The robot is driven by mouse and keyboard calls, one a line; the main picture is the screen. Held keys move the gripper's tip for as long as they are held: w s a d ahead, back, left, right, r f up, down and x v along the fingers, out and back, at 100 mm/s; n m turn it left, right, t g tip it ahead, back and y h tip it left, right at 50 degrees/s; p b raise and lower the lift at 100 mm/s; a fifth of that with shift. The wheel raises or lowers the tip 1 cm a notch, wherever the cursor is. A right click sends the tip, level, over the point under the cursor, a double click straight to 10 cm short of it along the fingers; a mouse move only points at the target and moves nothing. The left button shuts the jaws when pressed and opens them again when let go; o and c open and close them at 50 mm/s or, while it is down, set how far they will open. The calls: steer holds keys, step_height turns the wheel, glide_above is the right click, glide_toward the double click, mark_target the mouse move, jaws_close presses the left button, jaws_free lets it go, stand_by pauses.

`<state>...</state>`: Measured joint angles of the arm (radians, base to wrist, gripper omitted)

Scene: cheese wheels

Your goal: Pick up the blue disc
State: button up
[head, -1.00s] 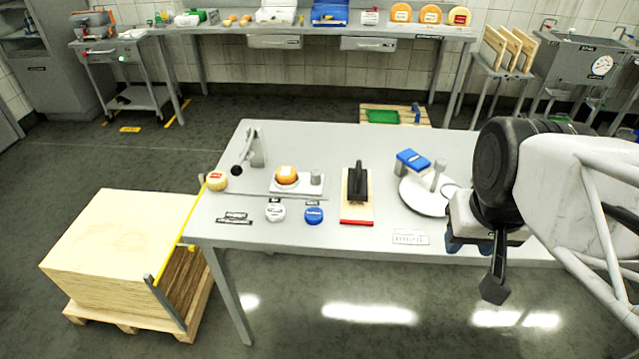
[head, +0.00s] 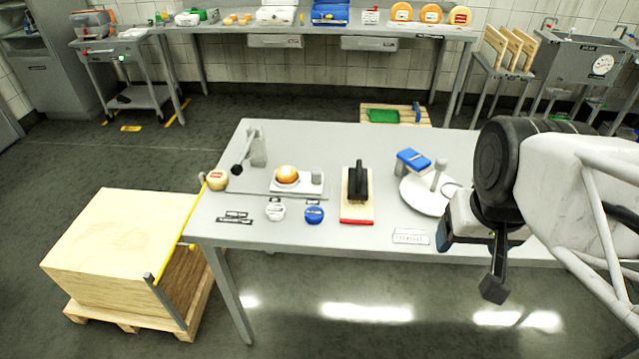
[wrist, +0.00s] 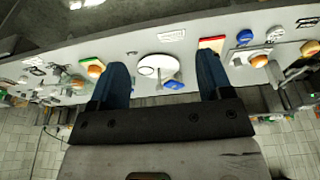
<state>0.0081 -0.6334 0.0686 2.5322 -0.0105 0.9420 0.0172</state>
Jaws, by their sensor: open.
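The blue disc (head: 314,215) lies flat near the front edge of the grey table, just right of a white disc (head: 275,212). In the wrist view the blue disc (wrist: 244,37) shows at the upper right, beyond my right finger. My gripper (head: 468,235) is at the right end of the table, well to the right of the blue disc and apart from it. In the wrist view my gripper (wrist: 163,85) has its two dark blue fingers spread wide, with nothing held between them.
Between my gripper and the disc are a red-edged board (head: 357,219) with a black-handled tool and a round white plate (head: 420,200) with a post. A blue box (head: 412,159) stands behind the plate. A cheese wheel (head: 287,174) sits on a scale. The front strip is mostly clear.

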steer(key=shift+o, duration=0.9)
steer(key=shift+w, duration=0.1)
steer(key=w+a+f+n+t+y, duration=0.1)
steer(key=w+a+f+t, duration=0.2)
steer(key=w+a+f, duration=0.4)
steer(key=w+a+f+n+t+y, duration=0.1)
steer(key=w+a+f+t, duration=0.3)
steer(key=w, duration=0.6)
steer(key=w+a+f+n+t+y, duration=0.1)
steer(key=a+f, duration=0.2)
steer(key=f, duration=0.1)
steer(key=a+f+t+y, duration=0.1)
steer(key=a+f, duration=0.3)
steer(key=w+a+f+n+t+y, duration=0.1)
steer(key=a+f, duration=0.2)
steer(key=f, duration=0.1)
steer(key=shift+w+a+n, duration=0.3)
steer(key=shift+w, duration=0.05)
steer(key=shift+s+a+f+t+y, duration=0.15)
steer(key=shift+a+f+t+y, duration=0.25)
steer(key=shift+y, duration=0.1)
